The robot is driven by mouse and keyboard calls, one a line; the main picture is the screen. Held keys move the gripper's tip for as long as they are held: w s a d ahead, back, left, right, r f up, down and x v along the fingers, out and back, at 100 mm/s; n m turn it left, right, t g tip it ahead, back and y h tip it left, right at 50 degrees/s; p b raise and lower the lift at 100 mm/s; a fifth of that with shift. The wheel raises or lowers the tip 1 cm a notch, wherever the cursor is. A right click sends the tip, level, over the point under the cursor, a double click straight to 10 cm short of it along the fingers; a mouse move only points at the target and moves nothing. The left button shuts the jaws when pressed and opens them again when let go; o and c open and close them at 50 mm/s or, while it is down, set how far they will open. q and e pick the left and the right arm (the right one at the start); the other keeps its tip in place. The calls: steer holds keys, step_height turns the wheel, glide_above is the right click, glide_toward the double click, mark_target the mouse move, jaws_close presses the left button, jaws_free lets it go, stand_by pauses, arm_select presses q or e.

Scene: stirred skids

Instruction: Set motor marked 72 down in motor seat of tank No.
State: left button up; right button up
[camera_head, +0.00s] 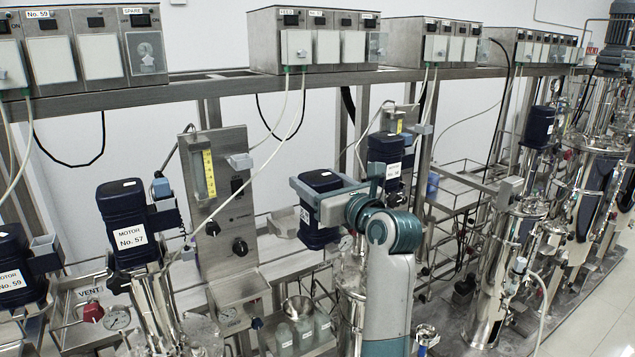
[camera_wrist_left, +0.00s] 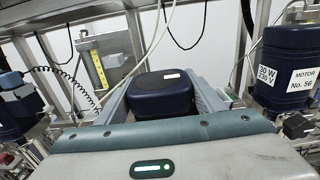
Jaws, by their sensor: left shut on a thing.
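My left gripper (camera_head: 318,196) is shut on a dark blue motor (camera_head: 320,226), with its grey fingers on either side of the upper body. The motor looks about upright. A white label on its side is too small and edge-on to read. In the left wrist view the motor's top (camera_wrist_left: 160,88) with a small white sticker shows between the fingers (camera_wrist_left: 163,98). A steel tank (camera_head: 350,272) stands behind and below, partly hidden by my arm; I cannot tell whether the motor touches it. My right gripper is out of view.
A motor (camera_head: 386,150) stands close behind the held one; it also shows in the left wrist view (camera_wrist_left: 285,50). Motor No. 57 (camera_head: 122,205) is at left, beside a steel gauge panel (camera_head: 225,180). Cables hang from control boxes (camera_head: 315,40). Glass bottles (camera_head: 300,330) stand below.

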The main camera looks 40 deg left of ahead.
arm_select(q)
steer(key=shift+d+r, duration=0.1)
steer(key=shift+d, duration=0.1)
steer(key=shift+d+f+t, duration=0.5)
steer(key=shift+f, duration=0.05)
steer(key=shift+d+f+m+h+b, duration=0.15)
steer(key=shift+f+m+h+b, duration=0.15)
steer(key=shift+f+m+b, duration=0.35)
steer(key=s+d+f+m+t+h+b, duration=0.2)
steer(key=d+f+m+t+h+b, duration=0.2)
steer(key=d+f+m+t+h, duration=0.85)
steer(key=s+d+f+h+b, duration=0.1)
steer(key=s+d+f+h, duration=0.1)
steer(key=s+d+f, duration=0.3)
steer(key=s+d+f+m+h, duration=0.1)
steer(key=s+d+f+h, duration=0.1)
steer(key=s+d+f, duration=0.4)
steer(key=shift+d+f+b, duration=0.4)
steer(key=shift+d+f, duration=2.05)
steer(key=shift+f, duration=0.55)
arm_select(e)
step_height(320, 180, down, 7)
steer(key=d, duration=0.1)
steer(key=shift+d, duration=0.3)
arm_select(q)
steer(key=shift+g, duration=0.25)
